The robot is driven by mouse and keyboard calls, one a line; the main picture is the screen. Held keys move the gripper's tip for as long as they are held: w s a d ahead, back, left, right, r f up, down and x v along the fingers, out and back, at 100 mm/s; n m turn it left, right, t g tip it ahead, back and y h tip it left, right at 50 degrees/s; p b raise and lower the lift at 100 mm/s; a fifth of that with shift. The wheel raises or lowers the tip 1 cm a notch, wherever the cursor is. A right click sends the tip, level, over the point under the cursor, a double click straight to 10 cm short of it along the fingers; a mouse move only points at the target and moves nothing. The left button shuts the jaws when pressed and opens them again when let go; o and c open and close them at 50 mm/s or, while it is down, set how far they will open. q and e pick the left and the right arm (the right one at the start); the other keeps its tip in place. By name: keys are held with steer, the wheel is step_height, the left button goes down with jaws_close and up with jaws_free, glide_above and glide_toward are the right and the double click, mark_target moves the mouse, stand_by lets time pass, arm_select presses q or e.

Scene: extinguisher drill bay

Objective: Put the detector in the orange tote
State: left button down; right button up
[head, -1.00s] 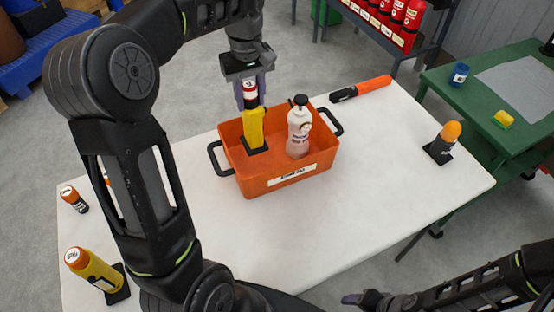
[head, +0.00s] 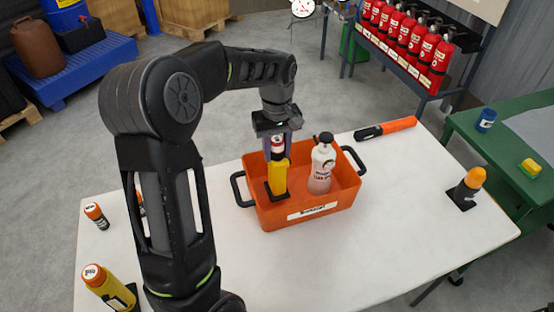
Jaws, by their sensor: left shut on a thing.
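The detector (head: 279,178), a yellow body with a red and white top and a black foot, stands upright inside the orange tote (head: 300,222), in its left half. My left gripper (head: 277,154) is above the tote, pointing down and shut on the detector's upper part. I cannot tell whether the black foot touches the tote floor. A white bottle (head: 321,170) with a black top stands in the tote, right of the detector. My right gripper is not in view.
The white table has an orange and black tool (head: 387,129) behind the tote and an orange-topped item (head: 467,188) at the right. A small orange-capped cylinder (head: 96,215) and a yellow cylinder (head: 108,287) stand at the left.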

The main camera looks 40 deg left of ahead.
mark_target(277, 161)
arm_select(q)
steer(key=shift+f, duration=1.75)
steer(key=shift+f, duration=0.15)
steer(key=c, duration=0.9)
jaws_free()
step_height(277, 161, up, 12)
steer(key=shift+r+b, duration=0.15)
steer(key=shift+b, duration=0.15)
